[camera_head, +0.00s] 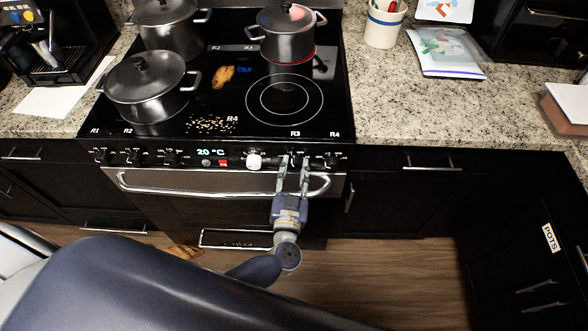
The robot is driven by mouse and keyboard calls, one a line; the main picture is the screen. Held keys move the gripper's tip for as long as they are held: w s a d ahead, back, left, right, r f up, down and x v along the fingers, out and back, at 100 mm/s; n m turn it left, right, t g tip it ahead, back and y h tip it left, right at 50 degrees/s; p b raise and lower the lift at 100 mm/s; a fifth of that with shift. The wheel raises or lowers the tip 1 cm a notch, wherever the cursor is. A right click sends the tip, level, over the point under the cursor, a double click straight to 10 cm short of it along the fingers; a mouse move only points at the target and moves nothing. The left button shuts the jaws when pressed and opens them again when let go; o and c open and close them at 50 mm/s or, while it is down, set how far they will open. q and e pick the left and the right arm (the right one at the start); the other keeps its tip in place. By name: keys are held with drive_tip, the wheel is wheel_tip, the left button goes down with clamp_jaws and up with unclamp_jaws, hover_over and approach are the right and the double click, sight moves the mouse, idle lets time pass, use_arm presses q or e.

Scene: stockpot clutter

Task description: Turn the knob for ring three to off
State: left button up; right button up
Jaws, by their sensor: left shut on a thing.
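The black stove (227,98) has a row of knobs along its front panel. The knob under the R3 label (295,161) sits between the fingertips of my left gripper (294,168), which is shut on it and partly hides it. Its pointer cannot be made out. The R4 knob (332,161) is just to the right, clear of the fingers. The back right ring (308,59) glows red under a lidded pot (286,42). My right gripper is not in view.
The oven handle (150,184) runs below the knobs. Two more lidded pots, one front left (146,92) and one back left (170,32), stand on the stove. The front right ring (284,99) is bare.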

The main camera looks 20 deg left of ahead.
use_arm(q)
drive_tip(key=shift+n, duration=1.2)
drive_tip(key=shift+f+n+b, duration=0.1)
drive_tip(key=shift+n+b, duration=0.25)
drive_tip(key=shift+n, duration=0.55)
drive_tip(key=n+b, duration=0.1)
drive_tip(key=n, duration=0.3)
drive_tip(key=shift+t, duration=0.3)
drive_tip(key=shift+n, duration=0.3)
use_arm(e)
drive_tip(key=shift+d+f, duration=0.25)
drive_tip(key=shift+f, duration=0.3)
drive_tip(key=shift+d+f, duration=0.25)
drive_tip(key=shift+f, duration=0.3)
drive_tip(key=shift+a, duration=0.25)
use_arm(q)
drive_tip(key=o, duration=1.1)
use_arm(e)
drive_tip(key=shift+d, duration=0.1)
